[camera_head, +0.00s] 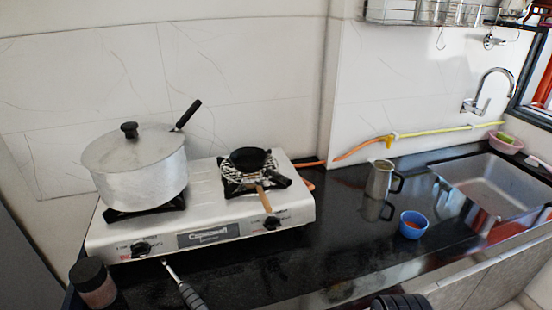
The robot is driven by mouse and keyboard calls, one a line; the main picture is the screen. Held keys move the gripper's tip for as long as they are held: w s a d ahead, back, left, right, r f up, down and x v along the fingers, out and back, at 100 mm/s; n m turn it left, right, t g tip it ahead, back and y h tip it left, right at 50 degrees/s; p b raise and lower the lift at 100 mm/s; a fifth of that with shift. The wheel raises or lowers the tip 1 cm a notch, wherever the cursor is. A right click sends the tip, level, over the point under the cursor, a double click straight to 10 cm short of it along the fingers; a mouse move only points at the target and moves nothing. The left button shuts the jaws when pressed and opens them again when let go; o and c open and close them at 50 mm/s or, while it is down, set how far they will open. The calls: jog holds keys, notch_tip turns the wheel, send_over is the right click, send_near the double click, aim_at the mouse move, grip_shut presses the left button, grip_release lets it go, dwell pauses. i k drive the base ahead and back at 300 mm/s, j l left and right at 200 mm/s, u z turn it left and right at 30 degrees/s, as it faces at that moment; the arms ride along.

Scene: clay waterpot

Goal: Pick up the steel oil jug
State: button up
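The steel oil jug (380,179) stands upright on the black counter, right of the stove and near the back wall. It is a small metal jug with a dark handle on its right side, and its reflection shows on the glossy counter below it. Nothing touches the jug from above. No gripper fingers show in the head view. A black ribbed part is cut off by the bottom edge, to the lower right of the jug, and I cannot tell for sure what it is.
A blue bowl (413,224) with reddish contents sits just right and in front of the jug. The stove (205,215) with a lidded pot (137,166) stands left. A sink (490,190) lies right. A hose (440,131) runs behind.

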aim_at(378, 185)
jog(key=i+l, duration=0.15)
jog(key=l, duration=0.2)
jog(key=i+l+u, duration=0.1)
jog(key=l, duration=0.3)
jog(key=i+l, duration=0.15)
jog(key=l, duration=0.2)
jog(key=i+l+u, duration=0.1)
jog(key=l, duration=0.3)
jog(key=i+l, duration=0.1)
jog(key=l, duration=0.25)
